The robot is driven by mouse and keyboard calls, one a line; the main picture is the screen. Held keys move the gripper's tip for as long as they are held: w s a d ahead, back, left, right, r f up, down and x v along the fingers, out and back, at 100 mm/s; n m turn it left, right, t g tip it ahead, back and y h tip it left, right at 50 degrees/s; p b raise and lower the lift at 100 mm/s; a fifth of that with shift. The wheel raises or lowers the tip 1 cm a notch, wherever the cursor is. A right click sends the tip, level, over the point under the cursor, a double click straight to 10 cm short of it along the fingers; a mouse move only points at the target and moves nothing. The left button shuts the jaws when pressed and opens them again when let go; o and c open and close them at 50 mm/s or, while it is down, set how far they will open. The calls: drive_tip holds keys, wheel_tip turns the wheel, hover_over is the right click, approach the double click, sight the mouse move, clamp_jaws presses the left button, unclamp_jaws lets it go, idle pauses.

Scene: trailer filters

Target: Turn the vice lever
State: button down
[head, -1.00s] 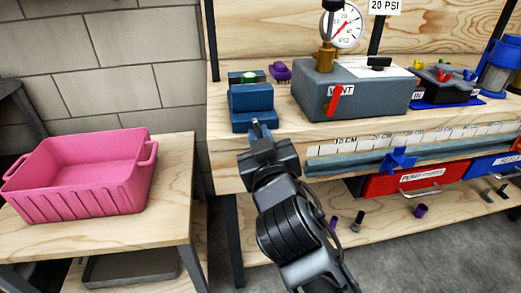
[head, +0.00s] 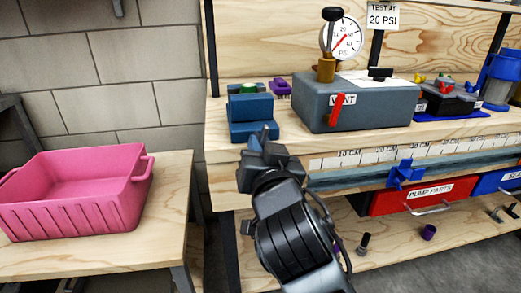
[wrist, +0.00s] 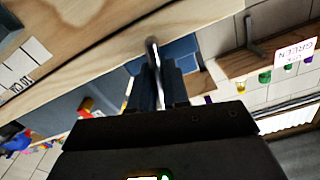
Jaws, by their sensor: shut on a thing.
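The blue vice (head: 252,117) stands at the front left corner of the wooden workbench, with a green part at its top. Its metal lever (wrist: 152,55) shows in the wrist view as a thin grey rod running between my fingers. My gripper (head: 263,138) is at the front of the vice, just past the bench edge. It is shut on the lever, and its fingers (wrist: 158,92) stand on both sides of the rod. In the head view the gripper hides the lever.
A grey box with a red vent lever (head: 337,112) and a gauge (head: 345,38) stands right of the vice. A purple part (head: 281,87) lies behind. A pink bin (head: 75,205) is on the left table. A red drawer (head: 410,196) sits below the bench.

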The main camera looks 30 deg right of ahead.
drive_tip(key=shift+f, duration=0.1)
drive_tip(key=c, duration=1.2)
unclamp_jaws()
drive_tip(key=v, duration=0.7)
drive_tip(key=shift+s+p, duration=0.35)
drive_tip(key=shift+a, duration=0.1)
